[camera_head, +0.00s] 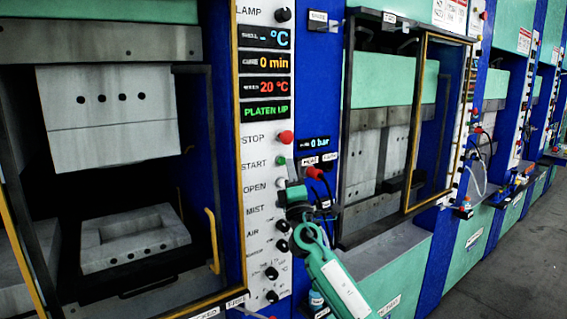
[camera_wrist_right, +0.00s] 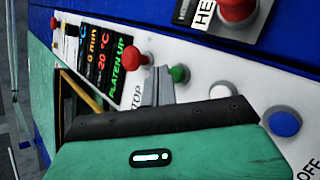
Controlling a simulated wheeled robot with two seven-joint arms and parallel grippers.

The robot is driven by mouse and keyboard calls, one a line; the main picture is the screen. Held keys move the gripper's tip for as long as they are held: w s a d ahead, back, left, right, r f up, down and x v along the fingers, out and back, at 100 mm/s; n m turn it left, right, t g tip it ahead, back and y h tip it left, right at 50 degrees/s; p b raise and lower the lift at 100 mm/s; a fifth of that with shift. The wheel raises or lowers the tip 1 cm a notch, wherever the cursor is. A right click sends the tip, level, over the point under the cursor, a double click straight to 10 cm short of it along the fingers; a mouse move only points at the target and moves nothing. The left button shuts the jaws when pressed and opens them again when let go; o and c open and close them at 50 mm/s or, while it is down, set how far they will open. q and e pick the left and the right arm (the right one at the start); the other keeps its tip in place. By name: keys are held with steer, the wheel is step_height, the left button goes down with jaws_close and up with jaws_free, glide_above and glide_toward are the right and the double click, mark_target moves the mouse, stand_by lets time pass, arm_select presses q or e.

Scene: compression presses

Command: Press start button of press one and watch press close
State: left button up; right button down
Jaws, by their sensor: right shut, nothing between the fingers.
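Press one stands open on the left in the head view, its upper block (camera_head: 110,105) raised well above the lower mould (camera_head: 136,238). Its panel display (camera_head: 265,111) reads PLATEN UP. The green start button (camera_head: 281,160) is beside the START label, below the red stop button (camera_head: 286,137). My right gripper (camera_head: 291,174) is just below the green button in the head view. In the right wrist view its grey fingers (camera_wrist_right: 160,73) are shut and empty, close beside the green button (camera_wrist_right: 180,74). I cannot tell whether they touch it. My left gripper is not in view.
A blue button (camera_wrist_right: 283,123) and a large red knob (camera_wrist_right: 237,8) show near the gripper in the wrist view. A second press (camera_head: 385,130) with a yellow-framed guard stands to the right, and more presses follow. The grey floor (camera_head: 500,255) is clear at lower right.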

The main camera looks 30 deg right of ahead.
stand_by(0.8)
steer(key=shift+w+h+b, duration=0.3)
steer(key=shift+w+b, duration=0.15)
steer(key=shift+b, duration=0.05)
